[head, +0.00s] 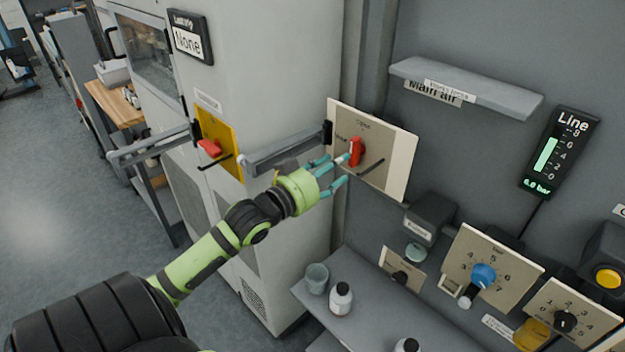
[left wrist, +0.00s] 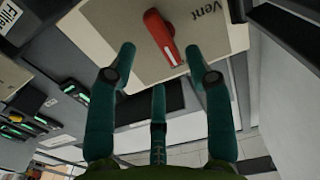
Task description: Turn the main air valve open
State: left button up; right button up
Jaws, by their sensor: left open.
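The valve's red handle (head: 356,152) is on a cream panel (head: 397,172) at the right side of the tall grey cabinet, below a shelf with a "Main air" label (head: 433,92). My left gripper (head: 340,168), with teal fingers, is open just in front of the handle. In the left wrist view the red handle (left wrist: 160,35) sits slanted on the panel (left wrist: 222,42), near the word "Vent". Its lower end lies between the two upper fingertips of the gripper (left wrist: 160,62). I cannot tell whether any finger touches it. My right gripper is out of view.
A yellow plate with a red switch (head: 209,148) and a grey bar handle (head: 285,152) are left of the panel. A line gauge (head: 558,152) hangs at the right. Below are a blue knob (head: 484,275), a black knob (head: 565,321) and a bench with a white bottle (head: 341,298).

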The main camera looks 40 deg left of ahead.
pick_arm(q)
jog(key=s, duration=0.7)
jog(key=shift+a, duration=0.25)
jog(key=s+a+f+n+g+y, duration=0.1)
jog(key=a+f+g+y, duration=0.15)
jog(key=f, duration=0.75)
jog(key=a+f+n+g+y, duration=0.15)
jog(key=a+f, duration=0.25)
jog(key=f, duration=0.6)
jog(key=s+d+f+g+b, duration=0.1)
jog(key=s+f+g, duration=0.15)
jog(key=f, duration=0.65)
jog(key=s+d+f+g, duration=0.15)
jog(key=s+f, duration=0.25)
jog(key=f, duration=0.5)
jog(key=s+d+f+g+h, duration=0.2)
jog(key=s+d+f+g, duration=0.3)
jog(key=s+f, duration=0.8)
jog(key=s+d+f+m+g, duration=0.4)
jog(key=s+d+f, duration=0.7)
jog(key=s, duration=0.5)
jog(key=shift+d+f+h+b, duration=0.4)
jog(key=shift+d, duration=0.55)
